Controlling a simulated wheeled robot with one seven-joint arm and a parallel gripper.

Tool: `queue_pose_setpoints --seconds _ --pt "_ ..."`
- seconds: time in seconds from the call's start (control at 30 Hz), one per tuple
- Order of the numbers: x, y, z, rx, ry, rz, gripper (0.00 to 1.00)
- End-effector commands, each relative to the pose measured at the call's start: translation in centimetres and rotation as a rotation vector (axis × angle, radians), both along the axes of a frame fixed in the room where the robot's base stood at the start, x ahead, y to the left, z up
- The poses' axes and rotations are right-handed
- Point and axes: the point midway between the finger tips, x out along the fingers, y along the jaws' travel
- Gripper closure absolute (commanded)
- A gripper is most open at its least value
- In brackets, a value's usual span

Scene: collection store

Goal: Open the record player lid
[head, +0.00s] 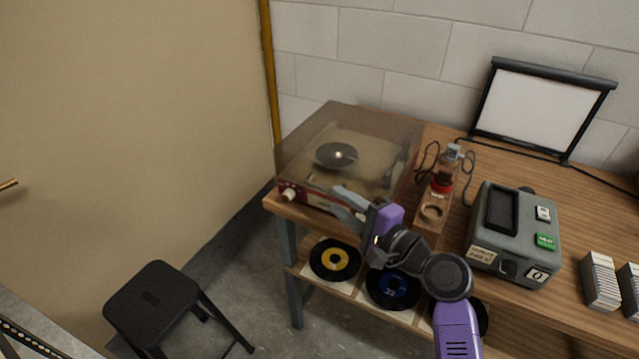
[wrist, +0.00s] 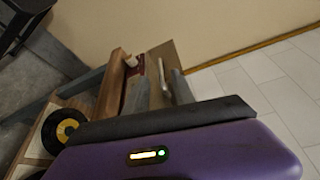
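The record player (head: 318,203) has a red base and stands at the left end of the wooden table. Its smoky see-through lid (head: 375,122) is down over the black record and platter. My gripper (head: 338,202) is at the player's front edge, right of the white knob. In the wrist view, the two grey fingers of my gripper (wrist: 160,82) stand apart, with a strip of the red base and the brownish lid (wrist: 160,55) showing beyond them. I see nothing clearly held, and cannot tell whether a finger touches the lid.
A grey device (head: 513,235) is further right. Records (head: 335,259) lie on the lower shelf. A black stool (head: 152,300) stands on the floor at left.

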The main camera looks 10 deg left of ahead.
Motion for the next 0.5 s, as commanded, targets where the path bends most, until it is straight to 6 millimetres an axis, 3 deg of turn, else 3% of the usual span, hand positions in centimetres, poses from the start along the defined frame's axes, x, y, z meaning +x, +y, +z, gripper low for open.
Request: queue_pose_setpoints --seconds 0.5 --pt "4.5 4.9 -0.5 0.0 0.001 -0.002 0.69"
